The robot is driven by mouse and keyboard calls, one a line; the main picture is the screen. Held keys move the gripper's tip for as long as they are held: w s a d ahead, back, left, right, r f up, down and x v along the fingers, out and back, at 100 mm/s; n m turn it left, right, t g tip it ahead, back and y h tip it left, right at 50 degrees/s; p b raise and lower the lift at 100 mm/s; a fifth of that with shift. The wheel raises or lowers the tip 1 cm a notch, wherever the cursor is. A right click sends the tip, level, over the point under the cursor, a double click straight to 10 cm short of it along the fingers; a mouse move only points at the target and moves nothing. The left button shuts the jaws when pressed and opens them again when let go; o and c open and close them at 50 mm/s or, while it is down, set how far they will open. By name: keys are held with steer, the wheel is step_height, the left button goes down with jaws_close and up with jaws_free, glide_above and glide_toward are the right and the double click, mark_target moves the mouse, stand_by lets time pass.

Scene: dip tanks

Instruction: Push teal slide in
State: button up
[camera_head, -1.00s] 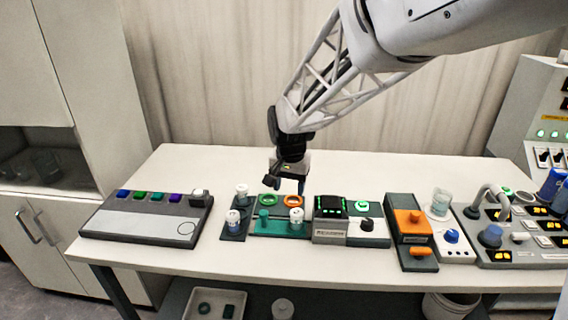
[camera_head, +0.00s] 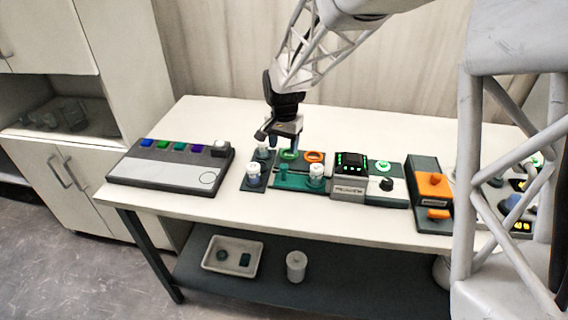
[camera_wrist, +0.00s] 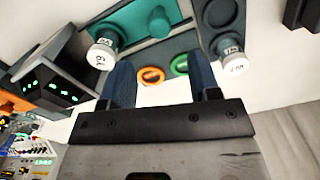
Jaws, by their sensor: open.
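The teal slide (camera_head: 298,181) is a flat plate in the dark station at the middle of the table. A teal knob (camera_head: 283,173) stands up near its left end, and a white-capped vial (camera_head: 316,175) stands near its right end. In the wrist view the slide (camera_wrist: 136,14), its knob (camera_wrist: 158,24) and the capped vial (camera_wrist: 103,53) are at the top. My gripper (camera_head: 283,143) is open and empty, above and behind the knob, near the green ring.
A green ring (camera_head: 290,155) and an orange ring (camera_head: 314,157) lie behind the slide. Capped vials (camera_head: 253,176) stand left of it. A box with green lights (camera_head: 350,165) stands close on the right. The table behind is clear.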

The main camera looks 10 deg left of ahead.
mark_target(284, 165)
steer(key=shift+f, duration=3.85)
steer(key=shift+d, duration=0.1)
jaws_close()
